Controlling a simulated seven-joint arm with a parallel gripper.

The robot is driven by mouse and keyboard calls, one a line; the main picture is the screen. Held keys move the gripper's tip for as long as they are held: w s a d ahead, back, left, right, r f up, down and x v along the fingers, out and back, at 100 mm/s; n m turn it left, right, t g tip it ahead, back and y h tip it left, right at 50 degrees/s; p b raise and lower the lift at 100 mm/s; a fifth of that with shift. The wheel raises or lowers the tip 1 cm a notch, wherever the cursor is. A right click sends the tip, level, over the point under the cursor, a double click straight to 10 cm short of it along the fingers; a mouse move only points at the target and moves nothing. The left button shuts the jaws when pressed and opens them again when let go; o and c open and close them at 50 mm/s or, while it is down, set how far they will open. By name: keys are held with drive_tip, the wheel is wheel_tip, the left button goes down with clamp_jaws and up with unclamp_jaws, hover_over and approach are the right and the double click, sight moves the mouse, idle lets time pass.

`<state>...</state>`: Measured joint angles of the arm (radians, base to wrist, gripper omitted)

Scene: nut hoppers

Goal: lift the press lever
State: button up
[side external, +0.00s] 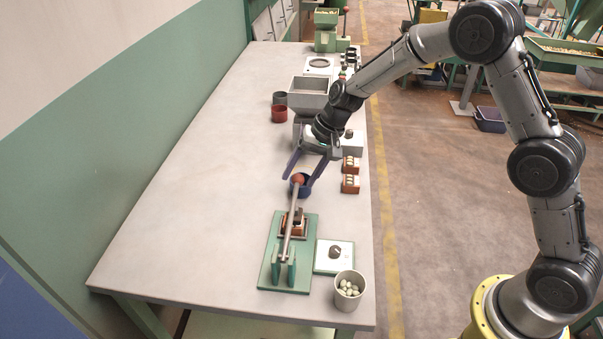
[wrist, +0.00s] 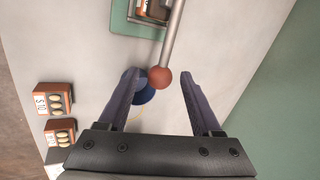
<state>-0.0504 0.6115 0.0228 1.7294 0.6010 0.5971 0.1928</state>
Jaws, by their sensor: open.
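The press lever (side external: 292,215) is a grey rod ending in a red-brown ball knob (side external: 298,178). It rises at a slant from the press on a green base plate (side external: 268,272). In the wrist view the knob (wrist: 160,77) lies between the fingertips, nearer the left finger, and the rod (wrist: 173,35) runs up out of the picture. My gripper (side external: 302,182) is open, with its two dark fingers on either side of the knob. It also shows in the wrist view (wrist: 160,75). Whether a finger touches the knob I cannot tell.
A blue bowl (side external: 305,191) stands behind the knob. Two orange-brown boxes (side external: 350,184) stand to its right. The table's left side (side external: 185,190) is clear.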

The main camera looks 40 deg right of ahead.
clamp_jaws()
idle(1.3)
